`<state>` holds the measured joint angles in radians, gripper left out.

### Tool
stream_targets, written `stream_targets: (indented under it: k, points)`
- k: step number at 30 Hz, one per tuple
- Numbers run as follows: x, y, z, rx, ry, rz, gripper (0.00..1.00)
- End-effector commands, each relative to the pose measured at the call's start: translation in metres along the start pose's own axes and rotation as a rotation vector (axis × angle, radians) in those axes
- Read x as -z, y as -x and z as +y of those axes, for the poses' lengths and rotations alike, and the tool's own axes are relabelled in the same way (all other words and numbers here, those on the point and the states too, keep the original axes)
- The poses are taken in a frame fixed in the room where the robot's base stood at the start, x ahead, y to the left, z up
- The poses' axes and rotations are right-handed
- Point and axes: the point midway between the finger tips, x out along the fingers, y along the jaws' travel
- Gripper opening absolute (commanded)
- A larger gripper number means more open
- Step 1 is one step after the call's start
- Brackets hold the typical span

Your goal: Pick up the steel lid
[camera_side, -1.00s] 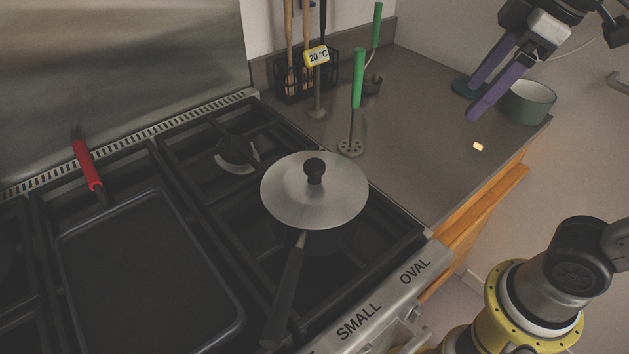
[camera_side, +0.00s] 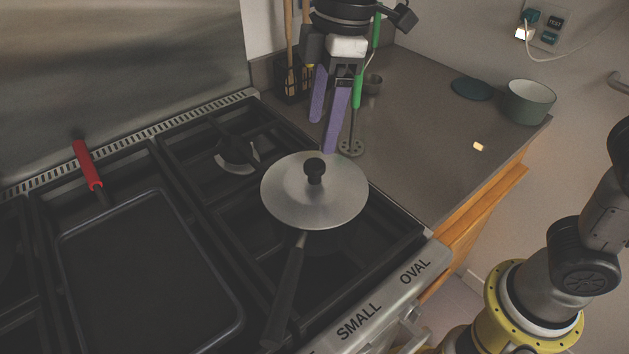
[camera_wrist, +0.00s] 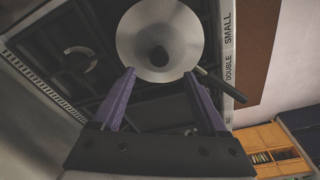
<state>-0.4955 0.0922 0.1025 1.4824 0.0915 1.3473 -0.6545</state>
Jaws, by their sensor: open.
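The steel lid (camera_side: 290,200) is round with a black knob (camera_side: 314,171) and lies on a dark pan on the stove; the pan's handle (camera_side: 288,292) points toward the front. The lid also shows at the top of the wrist view (camera_wrist: 160,22), with its knob (camera_wrist: 159,56) beyond and between the fingertips. My gripper (camera_side: 323,136) has purple fingers and points down, above and behind the lid in the side view. Its fingers also show in the wrist view (camera_wrist: 160,75), spread apart with nothing between them. The pan's body is mostly hidden under the lid.
A green-handled masher (camera_side: 357,115) stands right beside my fingers in the side view. A utensil rack (camera_side: 283,85) is behind.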

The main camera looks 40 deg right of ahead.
Motion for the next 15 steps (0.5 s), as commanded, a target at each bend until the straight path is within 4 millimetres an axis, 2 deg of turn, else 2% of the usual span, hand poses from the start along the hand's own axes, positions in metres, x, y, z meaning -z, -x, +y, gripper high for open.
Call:
stream_targets:
  k: [3,11,15]
  points:
    - [0.0,-0.019,0.0,0.001,0.0,-0.001,0.76]
    - [-0.001,-0.037,0.0,0.0,0.0,0.0,0.76]
    - [-0.002,-0.057,0.0,0.002,0.0,-0.002,0.76]
